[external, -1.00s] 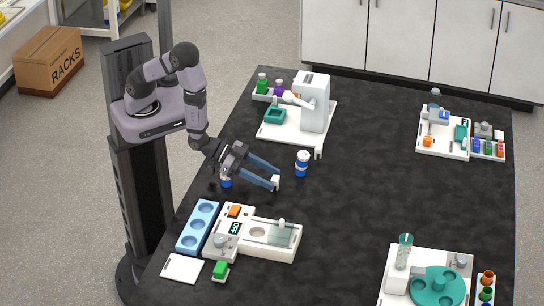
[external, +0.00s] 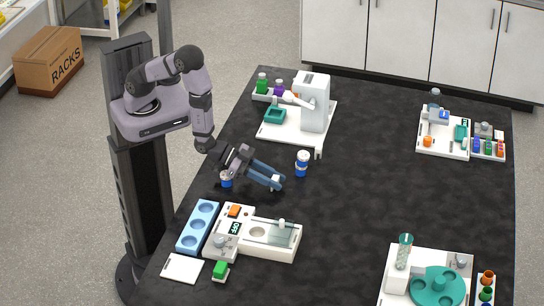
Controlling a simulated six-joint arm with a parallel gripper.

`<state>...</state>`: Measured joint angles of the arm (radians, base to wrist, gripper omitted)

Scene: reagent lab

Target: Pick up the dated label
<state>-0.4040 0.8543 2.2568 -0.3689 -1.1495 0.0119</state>
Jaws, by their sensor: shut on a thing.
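My gripper (external: 278,183) is over the dark table, left of the middle, with its two long blue-grey fingers close together. A small white piece (external: 275,178), which I take to be the dated label, shows between the fingertips. The fingers are shut on it and hide most of it. No date can be read at this size. I cannot tell whether it still touches the table.
A white and blue container (external: 302,163) stands just right of my gripper, and another (external: 226,179) stands left, under my wrist. A white device with an orange button (external: 234,211) and a blue three-well tray (external: 198,228) are in front. The table's centre right is clear.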

